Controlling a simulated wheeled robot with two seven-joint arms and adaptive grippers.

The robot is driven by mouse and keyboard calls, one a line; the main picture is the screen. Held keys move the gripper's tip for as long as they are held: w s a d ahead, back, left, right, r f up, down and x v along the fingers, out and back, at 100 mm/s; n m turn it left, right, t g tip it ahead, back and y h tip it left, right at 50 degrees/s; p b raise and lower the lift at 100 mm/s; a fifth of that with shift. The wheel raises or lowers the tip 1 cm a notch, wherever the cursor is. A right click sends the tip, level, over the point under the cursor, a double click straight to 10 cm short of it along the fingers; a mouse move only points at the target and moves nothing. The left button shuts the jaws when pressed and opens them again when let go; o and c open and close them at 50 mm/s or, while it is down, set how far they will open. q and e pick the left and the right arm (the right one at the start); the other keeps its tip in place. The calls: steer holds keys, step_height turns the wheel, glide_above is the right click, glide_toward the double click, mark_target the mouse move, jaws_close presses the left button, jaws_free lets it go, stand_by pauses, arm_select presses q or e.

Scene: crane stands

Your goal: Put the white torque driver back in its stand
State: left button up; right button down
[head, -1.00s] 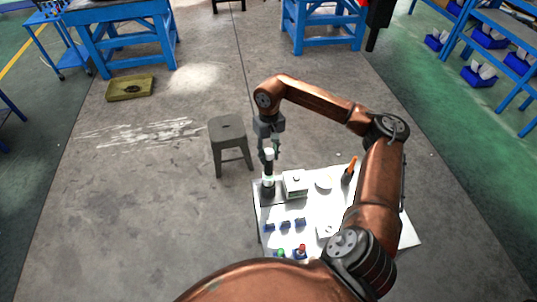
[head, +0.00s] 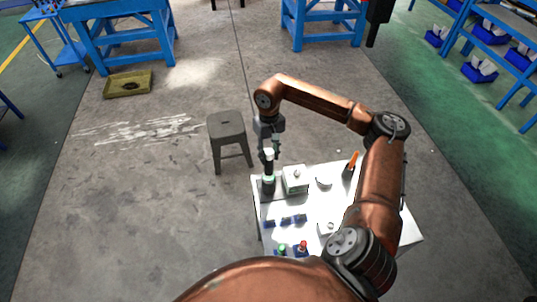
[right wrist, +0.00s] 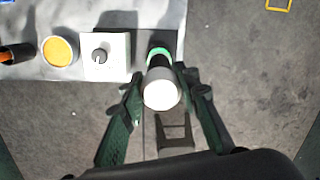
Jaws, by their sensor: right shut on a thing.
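The white torque driver (head: 268,155) stands roughly upright at the table's far left corner. In the right wrist view its round white end (right wrist: 161,95) faces the camera, with a dark body behind it. My right gripper (head: 268,147) is shut on the driver, its fingers on either side of it. A dark stand with a green ring (head: 268,179) is directly below the driver. The green ring also shows in the right wrist view (right wrist: 159,53). The driver hides the stand's opening, so I cannot tell how deep it sits. My left gripper is not in view.
A grey stool (head: 228,135) stands beyond the table's left corner.

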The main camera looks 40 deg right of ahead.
steer(key=c, duration=1.4)
jaws_free()
steer(key=shift+c, duration=0.2)
steer(key=shift+o, duration=0.3)
steer(key=shift+f, duration=0.15)
steer(key=shift+w+d+r+p, duration=0.15)
steer(key=shift+r+p, duration=0.95)
steer(key=shift+r, duration=1.5)
